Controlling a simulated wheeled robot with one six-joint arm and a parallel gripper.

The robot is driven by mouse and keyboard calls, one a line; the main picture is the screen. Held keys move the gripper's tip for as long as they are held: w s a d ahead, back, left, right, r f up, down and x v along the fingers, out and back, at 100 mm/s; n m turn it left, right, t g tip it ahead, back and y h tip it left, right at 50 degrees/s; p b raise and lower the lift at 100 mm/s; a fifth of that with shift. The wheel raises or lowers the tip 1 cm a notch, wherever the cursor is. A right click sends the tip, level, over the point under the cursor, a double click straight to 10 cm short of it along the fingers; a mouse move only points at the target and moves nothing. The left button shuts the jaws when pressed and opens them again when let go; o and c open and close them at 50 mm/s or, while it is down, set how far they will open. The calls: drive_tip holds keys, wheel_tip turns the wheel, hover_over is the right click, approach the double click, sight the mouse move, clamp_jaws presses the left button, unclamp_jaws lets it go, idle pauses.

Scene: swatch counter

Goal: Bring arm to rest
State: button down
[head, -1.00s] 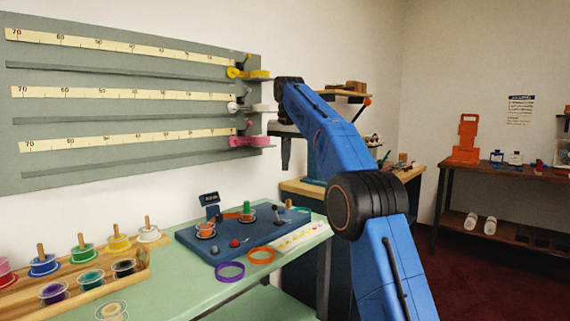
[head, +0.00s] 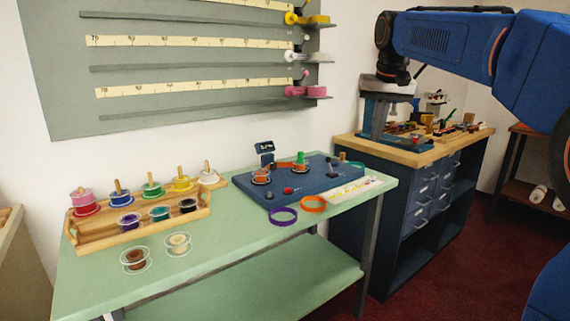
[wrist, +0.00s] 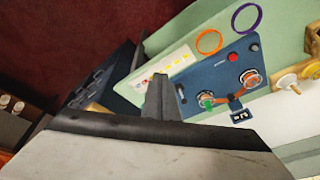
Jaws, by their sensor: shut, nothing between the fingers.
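My arm shows in blue at the upper right of the head view, bent over from the right edge to the left. My gripper (wrist: 158,85) hangs from its wrist near the dark workbench. In the wrist view its dark fingers lie together, shut with nothing between them, beyond the white gripper body. In the head view the fingers are hard to make out against the things behind.
The green table (head: 330,258) bears a blue panel (head: 262,192), purple (head: 283,216) and orange (head: 313,204) rings, and a wooden spool rack (head: 92,241). A grey ruler board (head: 60,75) hangs on the wall. The wood-topped workbench (head: 350,143) stands right of the table.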

drive_tip(key=s+d+f+n, duration=0.1)
drive_tip(key=s+d+f, duration=0.1)
drive_tip(key=s+f, duration=1.3)
drive_tip(key=s+d+f+n+t, duration=0.1)
drive_tip(key=s+d+f, duration=0.1)
drive_tip(key=s+f, duration=1.3)
drive_tip(key=s, duration=0.7)
